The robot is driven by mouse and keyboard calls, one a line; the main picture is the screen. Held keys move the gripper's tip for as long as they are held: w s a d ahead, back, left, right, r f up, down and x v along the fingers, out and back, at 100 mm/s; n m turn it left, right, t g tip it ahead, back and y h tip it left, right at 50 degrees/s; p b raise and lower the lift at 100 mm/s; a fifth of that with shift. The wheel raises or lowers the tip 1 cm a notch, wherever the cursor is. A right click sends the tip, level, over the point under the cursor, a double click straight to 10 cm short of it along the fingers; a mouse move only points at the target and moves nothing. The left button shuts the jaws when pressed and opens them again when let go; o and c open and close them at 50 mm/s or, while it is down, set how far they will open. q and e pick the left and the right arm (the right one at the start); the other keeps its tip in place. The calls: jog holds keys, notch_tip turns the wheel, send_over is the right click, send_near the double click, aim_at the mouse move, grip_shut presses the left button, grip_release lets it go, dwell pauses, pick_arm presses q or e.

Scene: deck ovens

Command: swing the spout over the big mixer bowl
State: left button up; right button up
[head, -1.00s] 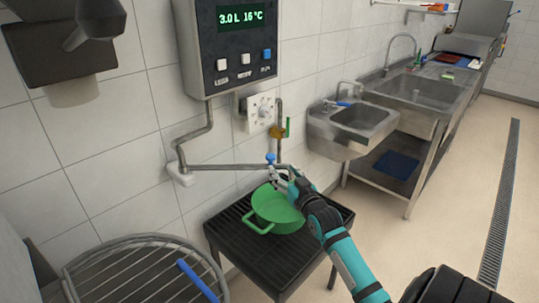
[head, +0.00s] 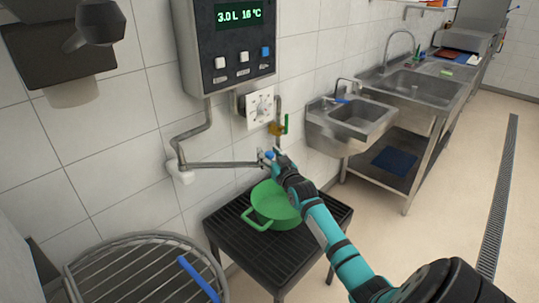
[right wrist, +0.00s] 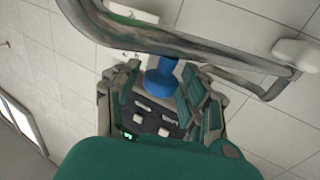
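The spout (head: 225,164) is a grey pipe that runs along the tiled wall from an elbow below the water meter. Its outer end has a blue knob (head: 268,155), above the green pot. The big mixer bowl (head: 75,283) is at the lower left under a wire guard, and its inside is mostly hidden. My right gripper (head: 277,160) is at the spout's outer end. In the right wrist view the blue knob (right wrist: 161,80) shows between the parted fingers of my right gripper (right wrist: 160,90), and the pipe (right wrist: 160,40) crosses just beyond. My left gripper is out of view.
The green pot (head: 272,207) stands on a black slatted stand (head: 240,245) below the spout. The water meter (head: 225,45) reads 3.0 L 16 °C. A dark mixer head (head: 60,45) juts in at upper left. Sinks (head: 350,125) are on the right.

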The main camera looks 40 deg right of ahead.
grip_shut()
